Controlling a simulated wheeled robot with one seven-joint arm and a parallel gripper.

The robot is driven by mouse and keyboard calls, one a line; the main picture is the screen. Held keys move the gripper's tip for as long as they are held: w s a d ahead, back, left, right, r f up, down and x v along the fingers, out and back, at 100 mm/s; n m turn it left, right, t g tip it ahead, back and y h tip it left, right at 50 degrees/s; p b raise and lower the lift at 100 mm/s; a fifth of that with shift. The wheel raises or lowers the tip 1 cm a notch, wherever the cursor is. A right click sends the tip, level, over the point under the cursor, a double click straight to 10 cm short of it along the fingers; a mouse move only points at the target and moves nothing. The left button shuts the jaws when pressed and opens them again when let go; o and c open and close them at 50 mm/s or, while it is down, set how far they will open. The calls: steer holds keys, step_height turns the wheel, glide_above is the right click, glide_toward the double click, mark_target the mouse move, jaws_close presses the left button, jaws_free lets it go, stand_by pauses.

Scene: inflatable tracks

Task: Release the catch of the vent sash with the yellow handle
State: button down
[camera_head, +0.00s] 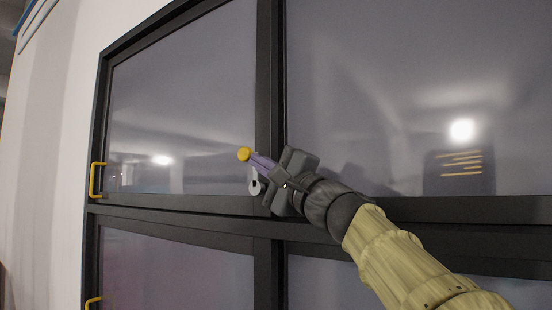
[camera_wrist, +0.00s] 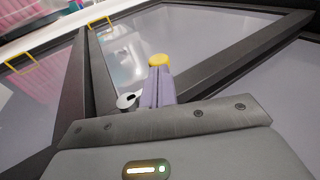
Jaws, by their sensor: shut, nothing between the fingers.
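The upper left sash (camera_head: 180,100) has a dark frame, a grey glass pane and a yellow handle (camera_head: 97,180) on its left edge. It looks closed. The handle also shows at the top of the wrist view (camera_wrist: 100,22). A small pale, rounded catch (camera_head: 254,187) sits near the sash's lower right corner; it also shows in the wrist view (camera_wrist: 126,101). My gripper (camera_head: 244,154) is shut and empty, with its purple fingers and yellow tip in front of the pane. In the wrist view its fingers (camera_wrist: 159,62) are right beside the catch; I cannot tell whether they touch.
A second yellow handle (camera_head: 93,303) is on the lower left sash (camera_head: 170,265). A dark upright bar (camera_head: 268,80) separates the left panes from a large right pane (camera_head: 400,80). A white wall (camera_head: 50,120) stands at the left.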

steer(key=shift+w+a+r, duration=0.15)
steer(key=shift+w+a, duration=0.05)
steer(key=shift+a, duration=0.1)
steer(key=shift+w, duration=0.1)
